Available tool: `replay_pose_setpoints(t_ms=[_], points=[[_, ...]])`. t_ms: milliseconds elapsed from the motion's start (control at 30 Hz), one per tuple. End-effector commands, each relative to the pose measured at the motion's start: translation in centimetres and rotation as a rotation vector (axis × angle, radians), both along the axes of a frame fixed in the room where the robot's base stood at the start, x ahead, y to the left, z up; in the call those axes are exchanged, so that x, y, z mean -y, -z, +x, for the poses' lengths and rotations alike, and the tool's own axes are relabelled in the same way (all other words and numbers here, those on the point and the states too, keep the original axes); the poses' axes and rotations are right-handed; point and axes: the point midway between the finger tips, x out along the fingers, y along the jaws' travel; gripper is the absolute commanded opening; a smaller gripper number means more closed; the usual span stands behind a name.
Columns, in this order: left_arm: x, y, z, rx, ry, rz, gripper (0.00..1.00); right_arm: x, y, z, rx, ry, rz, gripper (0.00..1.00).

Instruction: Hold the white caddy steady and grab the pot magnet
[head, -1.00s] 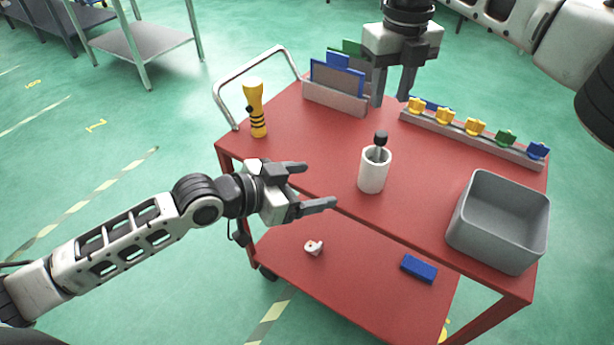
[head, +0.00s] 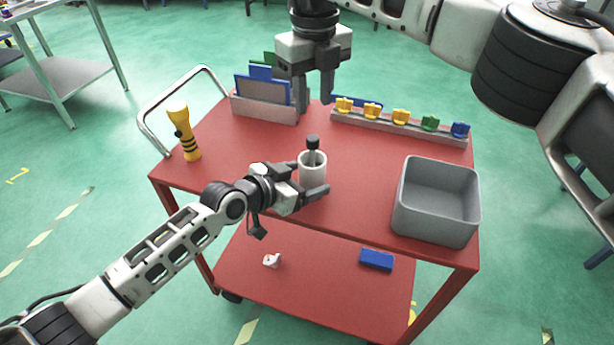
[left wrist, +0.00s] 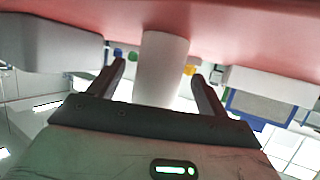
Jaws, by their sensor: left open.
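The white caddy (head: 312,176) stands upright on the red cart's top; it also shows in the left wrist view (left wrist: 162,58). The pot magnet (head: 313,143), with a dark round head on a thin stem, sticks up out of it; its lower part is hidden inside. My left gripper (head: 306,180) is open, with one finger on either side of the caddy; in the left wrist view its fingers (left wrist: 160,80) show gaps to the caddy on both sides. My right gripper (head: 316,97) is open and empty, pointing down behind the caddy, above the cart's back part.
A grey bin (head: 437,205) stands right of the caddy. A yellow flashlight (head: 182,132) stands at the left. A card holder (head: 264,109) and a rack of coloured pieces (head: 400,127) line the back. The lower shelf holds a blue block (head: 376,260) and a small white part (head: 271,260).

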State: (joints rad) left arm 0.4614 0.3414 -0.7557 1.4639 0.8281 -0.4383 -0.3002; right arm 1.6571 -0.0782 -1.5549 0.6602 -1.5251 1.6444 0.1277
Motion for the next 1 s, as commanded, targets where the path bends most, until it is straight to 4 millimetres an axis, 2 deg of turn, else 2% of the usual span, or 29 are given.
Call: replay_pose_setpoints(t_ms=[200, 467, 633, 700, 733, 767, 867, 1000], points=[[0.88, 0.46, 0.81, 0.001, 0.001, 0.000, 0.77, 0.00, -0.01, 0.00, 0.000, 0.000, 0.000, 0.36], [0.90, 0.50, 0.84, 0.000, 0.000, 0.000, 0.77, -0.01, -0.01, -0.01, 0.000, 0.000, 0.000, 0.36], [0.88, 0.50, 0.83, 0.000, 0.000, 0.000, 0.30, -0.01, 0.00, -0.01, 0.000, 0.000, 0.000, 0.36], [0.88, 0.50, 0.83, 0.000, 0.000, 0.000, 0.27, -0.01, 0.00, -0.01, 0.000, 0.000, 0.000, 0.36], [0.87, 0.50, 0.84, 0.000, 0.000, 0.000, 0.27, -0.01, 0.00, -0.01, 0.000, -0.001, 0.000, 0.45], [0.87, 0.50, 0.83, 0.000, 0.000, 0.000, 0.27, -0.01, 0.00, -0.01, 0.001, -0.004, -0.001, 0.48], [0.86, 0.51, 0.83, 0.000, 0.000, 0.000, 0.27, 0.02, 0.09, -0.08, 0.007, -0.056, -0.006, 0.48], [0.85, 0.50, 0.83, 0.000, 0.000, 0.000, 0.27, 0.07, 0.39, -0.44, 0.033, -0.302, -0.032, 0.48]])
